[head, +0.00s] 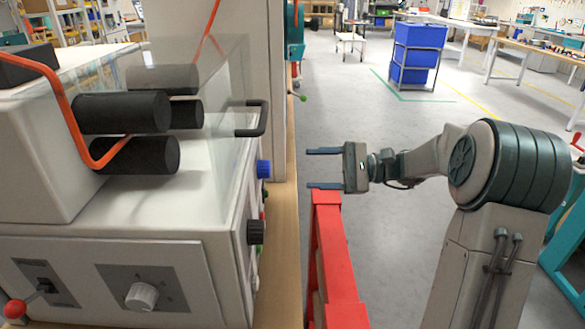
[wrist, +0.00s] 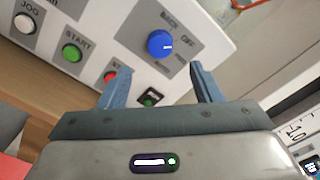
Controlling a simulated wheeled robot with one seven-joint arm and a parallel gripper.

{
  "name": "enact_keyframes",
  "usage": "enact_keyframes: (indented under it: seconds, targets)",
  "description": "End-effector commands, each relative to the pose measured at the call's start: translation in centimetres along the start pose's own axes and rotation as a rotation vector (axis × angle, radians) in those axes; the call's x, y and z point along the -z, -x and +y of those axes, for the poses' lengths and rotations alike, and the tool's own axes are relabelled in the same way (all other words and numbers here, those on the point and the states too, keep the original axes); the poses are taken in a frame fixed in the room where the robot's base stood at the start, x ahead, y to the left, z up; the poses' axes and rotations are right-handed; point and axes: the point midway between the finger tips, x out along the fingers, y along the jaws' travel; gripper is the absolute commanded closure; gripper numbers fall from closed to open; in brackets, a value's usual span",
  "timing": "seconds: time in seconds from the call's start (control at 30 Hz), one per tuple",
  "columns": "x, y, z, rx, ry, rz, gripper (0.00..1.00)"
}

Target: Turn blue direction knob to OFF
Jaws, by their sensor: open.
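The blue knob (head: 264,168) sticks out from the right side panel of the white machine. In the wrist view the blue knob (wrist: 160,43) lies ahead between the fingertips, with OFF printed at its right and other labels above and below. Its short white mark points roughly right; I cannot tell exactly which label it meets. My gripper (head: 308,169) is open and empty, fingers pointing left at the panel, with a gap to the knob. In the wrist view my gripper (wrist: 160,68) shows both fingers apart, not touching the knob.
Green START (wrist: 72,53), white JOG (wrist: 25,23) and red (wrist: 111,77) buttons sit near the knob, plus a black switch (wrist: 151,97). A black knob (head: 256,231) and a black handle (head: 255,119) project from the machine. A red beam (head: 330,240) stands below my gripper.

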Motion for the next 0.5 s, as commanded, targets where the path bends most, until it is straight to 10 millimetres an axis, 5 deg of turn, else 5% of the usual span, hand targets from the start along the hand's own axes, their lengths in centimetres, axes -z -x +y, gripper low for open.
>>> enact_keyframes:
  seconds: [0.2, 0.5]
  targets:
    - [0.0, 3.4, 0.0, 0.0, 0.0, 0.001, 0.42]
    - [0.0, 4.3, 0.0, -0.001, 0.0, -0.001, 0.42]
